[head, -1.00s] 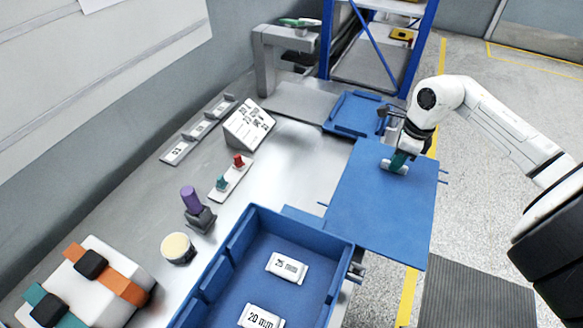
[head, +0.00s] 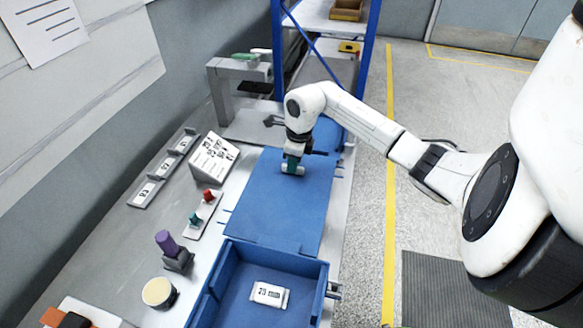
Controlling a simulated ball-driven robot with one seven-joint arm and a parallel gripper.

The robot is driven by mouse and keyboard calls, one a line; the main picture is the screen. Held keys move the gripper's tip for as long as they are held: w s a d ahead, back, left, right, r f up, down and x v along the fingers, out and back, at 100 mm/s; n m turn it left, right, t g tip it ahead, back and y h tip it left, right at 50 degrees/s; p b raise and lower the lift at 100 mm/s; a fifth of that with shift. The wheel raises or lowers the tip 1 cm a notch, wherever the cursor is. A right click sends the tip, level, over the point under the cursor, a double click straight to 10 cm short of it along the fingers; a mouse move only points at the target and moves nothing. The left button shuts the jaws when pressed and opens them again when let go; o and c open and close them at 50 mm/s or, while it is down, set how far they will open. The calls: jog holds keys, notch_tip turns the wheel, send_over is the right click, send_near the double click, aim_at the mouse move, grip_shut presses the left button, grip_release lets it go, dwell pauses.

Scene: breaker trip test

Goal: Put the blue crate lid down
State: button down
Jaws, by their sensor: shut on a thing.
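The blue crate lid (head: 275,207) is a flat blue panel in the head view, lying roughly level over the right part of the bench. Its near edge is close to the far wall of the open blue crate (head: 322,292). My gripper (head: 292,166) is shut on the light handle near the lid's far end, with the arm reaching in from the right. Whether the lid touches the bench or hovers just above it, I cannot tell. The lid hides the bench beneath it.
A white block marked 25 mm (head: 269,294) lies in the crate. Left of the lid are a strip with red and green knobs (head: 203,213), a printed sign (head: 213,158), a purple-topped item (head: 172,250) and a pale round pot (head: 158,292). A blue rack (head: 369,60) stands behind.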

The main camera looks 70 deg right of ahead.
jog(key=shift+w+f, duration=0.2)
jog(key=shift+w, duration=0.05)
jog(key=shift+f+p, duration=0.4)
jog(key=shift+f, duration=1.15)
jog(key=shift+f, duration=0.15)
jog(key=c, duration=1.2)
grip_release()
jog(key=shift+o, duration=0.2)
jog(key=r, duration=0.4)
jog(key=s+r+b, duration=0.1)
jog(key=r, duration=0.7)
jog(key=shift+s+r, duration=0.15)
jog(key=shift+s, duration=0.1)
